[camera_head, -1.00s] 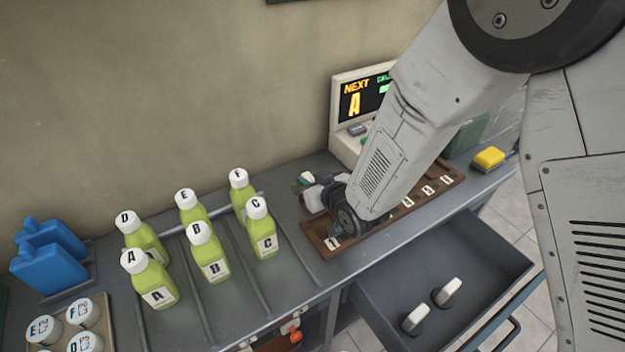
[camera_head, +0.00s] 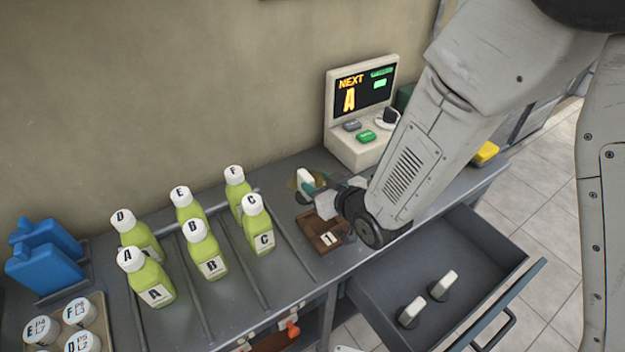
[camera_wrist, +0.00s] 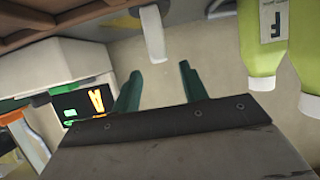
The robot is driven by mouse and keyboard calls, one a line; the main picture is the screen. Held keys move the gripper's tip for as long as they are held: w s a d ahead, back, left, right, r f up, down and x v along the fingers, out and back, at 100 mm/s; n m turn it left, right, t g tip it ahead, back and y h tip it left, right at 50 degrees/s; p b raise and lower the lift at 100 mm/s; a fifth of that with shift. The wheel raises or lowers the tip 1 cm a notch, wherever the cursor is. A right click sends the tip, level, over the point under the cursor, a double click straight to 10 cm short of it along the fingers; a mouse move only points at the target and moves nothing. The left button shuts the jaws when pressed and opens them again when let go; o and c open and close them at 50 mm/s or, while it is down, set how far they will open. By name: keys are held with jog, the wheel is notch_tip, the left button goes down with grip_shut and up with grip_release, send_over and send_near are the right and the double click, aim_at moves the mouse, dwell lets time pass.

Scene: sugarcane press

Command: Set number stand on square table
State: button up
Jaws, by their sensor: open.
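A white upright number stand (camera_head: 304,180) stands on the grey counter at the left end of my gripper (camera_head: 309,187). What seems to be the same stand shows in the wrist view (camera_wrist: 152,35), beyond the gap between my green fingers (camera_wrist: 159,72). The fingers are apart, with nothing seen clamped between them. The stand's number cannot be read. Two more white stands, one nearer (camera_head: 411,311) and one farther (camera_head: 444,285), stand in the open drawer (camera_head: 470,255). No square table can be made out.
Several green bottles (camera_head: 205,258) stand at the left. A console (camera_head: 362,100) reads NEXT A. A yellow block (camera_head: 485,153) lies at the right.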

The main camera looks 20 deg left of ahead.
jog(key=shift+s+d+r, duration=0.25)
jog(key=shift+s+d, duration=0.1)
jog(key=shift+d, duration=0.05)
jog(key=w+d+r+m+h, duration=0.4)
jog(key=d+r, duration=0.4)
jog(key=d, duration=0.5)
jog(key=s+d+r+m+g+h, duration=0.1)
jog(key=s+d+r+h, duration=0.1)
jog(key=d, duration=0.5)
jog(key=s+d+r+m+g+h, duration=0.1)
jog(key=s+d+r+g+h, duration=0.1)
jog(key=s+d+r, duration=0.3)
jog(key=s+d+r+m+g+h, duration=0.1)
jog(key=s+d+r+m+h, duration=0.1)
jog(key=s+d, duration=0.4)
jog(key=d+r, duration=0.1)
jog(key=d, duration=0.3)
jog(key=shift+r, duration=0.15)
jog(key=shift+o, duration=0.5)
jog(key=s+d+r+m+g, duration=0.2)
jog(key=s+d+r+g, duration=0.1)
jog(key=s, duration=0.9)
jog(key=shift+s+d+g, duration=0.3)
jog(key=shift+s+d, duration=0.05)
jog(key=shift+d, duration=0.55)
jog(key=shift+w, duration=0.1)
